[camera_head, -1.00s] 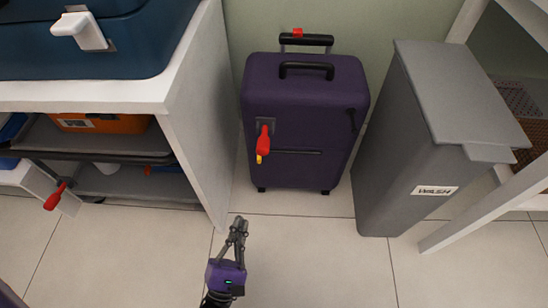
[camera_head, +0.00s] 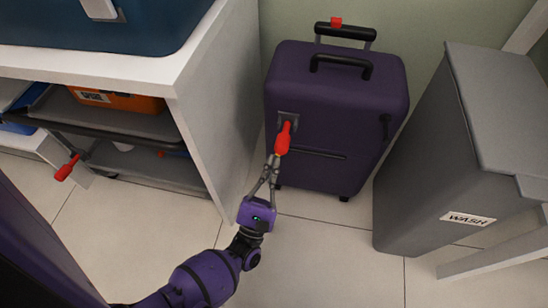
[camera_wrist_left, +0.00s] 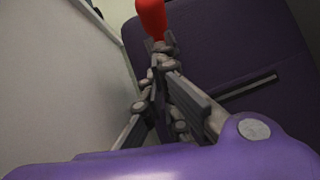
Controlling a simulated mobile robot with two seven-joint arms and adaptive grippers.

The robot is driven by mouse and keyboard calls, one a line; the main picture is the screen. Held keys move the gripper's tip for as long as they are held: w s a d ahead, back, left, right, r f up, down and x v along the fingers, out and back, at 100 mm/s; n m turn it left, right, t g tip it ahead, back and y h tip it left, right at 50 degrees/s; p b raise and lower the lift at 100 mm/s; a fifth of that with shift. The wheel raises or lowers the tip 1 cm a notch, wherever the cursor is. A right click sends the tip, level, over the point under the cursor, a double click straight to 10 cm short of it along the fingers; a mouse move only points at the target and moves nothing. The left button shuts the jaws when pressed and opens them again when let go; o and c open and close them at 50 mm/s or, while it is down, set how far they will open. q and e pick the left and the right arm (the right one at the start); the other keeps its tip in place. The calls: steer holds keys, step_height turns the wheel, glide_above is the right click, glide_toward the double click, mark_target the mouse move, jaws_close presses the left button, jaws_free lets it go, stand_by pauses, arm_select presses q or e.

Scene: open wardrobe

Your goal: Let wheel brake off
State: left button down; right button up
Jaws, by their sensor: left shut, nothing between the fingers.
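A dark purple suitcase (camera_head: 335,105) stands upright against the wall. A red lever (camera_head: 283,138) sits on a grey plate on its front, hanging downward. Which part is the wheel brake is not labelled. My left gripper (camera_head: 272,163) is shut and empty, with its fingertips just below the red lever's lower end. In the left wrist view the red lever (camera_wrist_left: 151,20) is above my left fingertips (camera_wrist_left: 160,52), at the top edge. I cannot tell whether they touch it. The lever's lower tip is partly hidden by the fingers. My right gripper is not in view.
A white shelf unit (camera_head: 215,100) stands close on the left of the suitcase. A grey bin (camera_head: 420,165) marked "WASH" stands on the right. Another red lever (camera_head: 67,168) shows at lower left. The tiled floor (camera_head: 320,250) in front is clear.

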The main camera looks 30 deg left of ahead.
mark_target(284, 138)
arm_select(q)
steer(key=shift+w+d+r, duration=0.15)
steer(key=shift+w+r, duration=0.05)
steer(key=shift+r, duration=0.9)
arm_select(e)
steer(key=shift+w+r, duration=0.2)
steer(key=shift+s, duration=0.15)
arm_select(q)
step_height(284, 138, up, 8)
steer(key=n+g+h+p, duration=0.1)
steer(key=g+p, duration=0.8)
steer(key=p, duration=1.5)
steer(key=shift+s+d+r+n+g+p, duration=0.15)
steer(key=shift+s+n+g+p, duration=0.25)
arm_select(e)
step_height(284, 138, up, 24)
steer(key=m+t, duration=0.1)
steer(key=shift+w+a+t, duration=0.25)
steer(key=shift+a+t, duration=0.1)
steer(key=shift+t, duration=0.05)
